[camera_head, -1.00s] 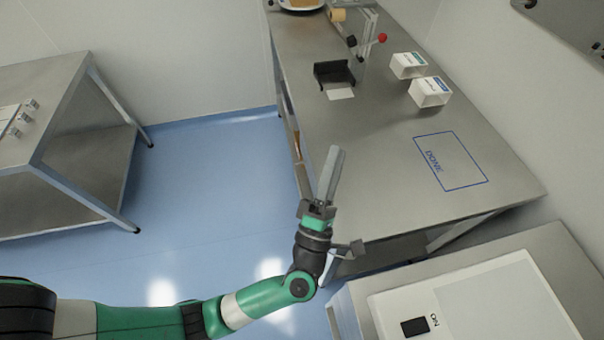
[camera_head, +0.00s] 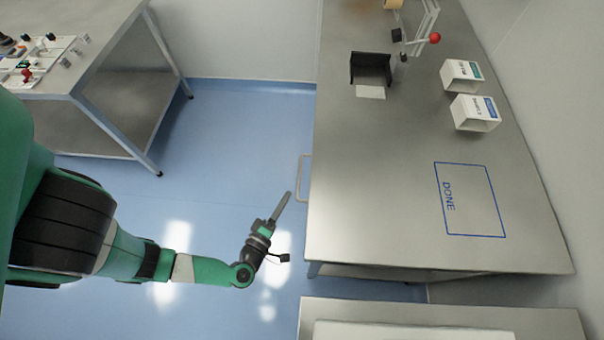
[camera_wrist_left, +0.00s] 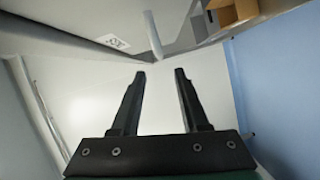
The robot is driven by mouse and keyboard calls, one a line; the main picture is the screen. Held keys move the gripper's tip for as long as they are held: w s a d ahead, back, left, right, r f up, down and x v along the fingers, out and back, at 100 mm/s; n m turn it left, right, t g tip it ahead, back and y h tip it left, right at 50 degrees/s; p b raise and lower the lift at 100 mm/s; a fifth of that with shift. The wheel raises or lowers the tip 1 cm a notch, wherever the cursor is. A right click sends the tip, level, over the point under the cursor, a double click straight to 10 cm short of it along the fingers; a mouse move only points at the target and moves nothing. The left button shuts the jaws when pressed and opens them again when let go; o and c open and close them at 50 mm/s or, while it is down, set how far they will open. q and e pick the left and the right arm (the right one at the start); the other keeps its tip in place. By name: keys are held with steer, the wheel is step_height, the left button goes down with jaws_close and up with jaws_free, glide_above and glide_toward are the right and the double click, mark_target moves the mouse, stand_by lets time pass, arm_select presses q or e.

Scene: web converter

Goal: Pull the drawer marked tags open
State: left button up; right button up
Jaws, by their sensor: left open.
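The drawer's pale bar handle (camera_head: 303,178) sticks out from the left side of the steel table in the head view. In the left wrist view the handle (camera_wrist_left: 153,35) stands just beyond the fingertips, near the gap between them. A small white label (camera_wrist_left: 114,42) with dark marks sits on the drawer front (camera_wrist_left: 85,22) beside it; its lettering is too small to read surely. My left gripper (camera_head: 288,197) is just left of the handle in the head view. Its two fingers (camera_wrist_left: 160,75) are apart with nothing between them. My right gripper is out of view.
The steel table (camera_head: 370,200) carries a black holder (camera_head: 371,68), two white bins (camera_head: 475,112) and a blue DONE outline. A wooden box (camera_wrist_left: 232,12) shows beside the drawer in the wrist view. Another table (camera_head: 115,95) stands left; blue floor lies between.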

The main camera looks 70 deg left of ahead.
mark_target(299, 174)
arm_select(q)
steer(key=b+x, duration=0.2)
steer(key=x, duration=0.7)
steer(key=shift+w+a+b, duration=0.15)
steer(key=shift+a+b, duration=0.1)
steer(key=shift+b, duration=0.05)
steer(key=shift+w+a, duration=0.3)
steer(key=shift+w, duration=0.1)
jaws_close()
stand_by(0.6)
